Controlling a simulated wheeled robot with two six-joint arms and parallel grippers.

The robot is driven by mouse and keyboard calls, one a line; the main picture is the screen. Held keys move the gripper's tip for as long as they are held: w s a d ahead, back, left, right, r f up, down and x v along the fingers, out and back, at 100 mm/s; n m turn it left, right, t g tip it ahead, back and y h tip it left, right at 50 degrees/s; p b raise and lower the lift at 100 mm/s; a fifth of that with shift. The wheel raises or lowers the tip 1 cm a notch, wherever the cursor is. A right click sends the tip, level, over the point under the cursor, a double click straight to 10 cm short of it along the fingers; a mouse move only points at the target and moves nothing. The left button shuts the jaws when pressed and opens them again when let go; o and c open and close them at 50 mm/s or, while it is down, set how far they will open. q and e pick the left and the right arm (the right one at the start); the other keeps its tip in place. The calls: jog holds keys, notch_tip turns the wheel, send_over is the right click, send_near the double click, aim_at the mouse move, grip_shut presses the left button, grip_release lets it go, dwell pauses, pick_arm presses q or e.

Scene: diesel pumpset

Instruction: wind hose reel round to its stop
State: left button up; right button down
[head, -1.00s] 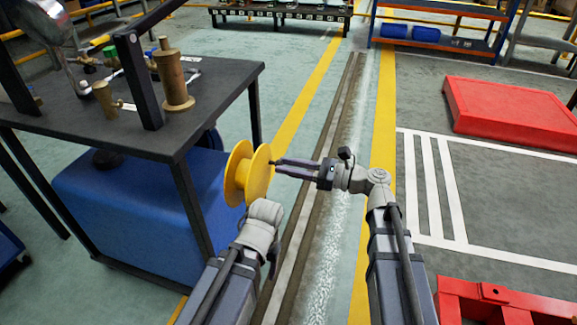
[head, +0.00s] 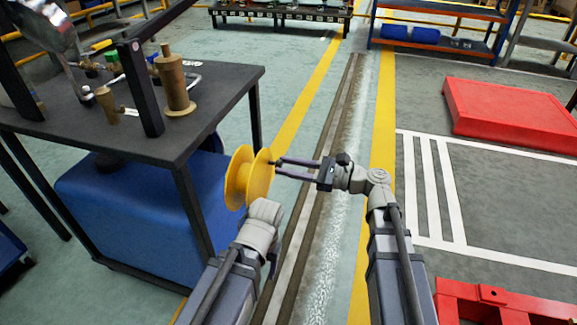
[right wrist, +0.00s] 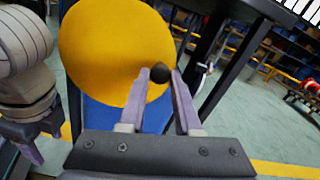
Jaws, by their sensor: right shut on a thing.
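The hose reel (head: 240,181) is a yellow spool standing on edge beside the dark table. In the right wrist view its round yellow face (right wrist: 112,50) fills the upper left. A small dark crank knob (right wrist: 160,73) stands out from that face. My right gripper (head: 276,166) is at the reel's right side, with its fingertips (right wrist: 168,76) closed on the knob from either side. My left arm's wrist is just below the reel; part of the left gripper (right wrist: 28,150) shows at the left of the right wrist view, its opening hidden.
The dark table (head: 215,90) with brass fittings (head: 174,85) stands left of the reel, above a blue tank (head: 130,220). A red platform (head: 510,112) lies at the right.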

aim_at(266, 157)
jog(key=r+n+p, duration=0.1)
jog(key=n, duration=0.1)
jog(key=s+r+n+p, duration=0.1)
jog(key=n, duration=0.1)
jog(key=shift+a+r, duration=0.15)
jog(key=shift+r, duration=0.05)
pick_arm(q)
jog(key=shift+s+r+p, duration=0.15)
jog(key=shift+r+p, duration=0.35)
jog(key=shift+r, duration=1.2)
pick_arm(e)
jog(key=shift+s+a+r+n, duration=0.1)
jog(key=shift+s+r+n, duration=0.15)
jog(key=shift+n, duration=0.55)
jog(key=shift+s+a+r+n, duration=0.1)
jog(key=shift+s+r+n, duration=0.15)
jog(key=shift+n, duration=0.55)
jog(key=c, duration=0.6)
grip_release()
jog(key=v, duration=0.8)
jog(key=shift+a, duration=0.1)
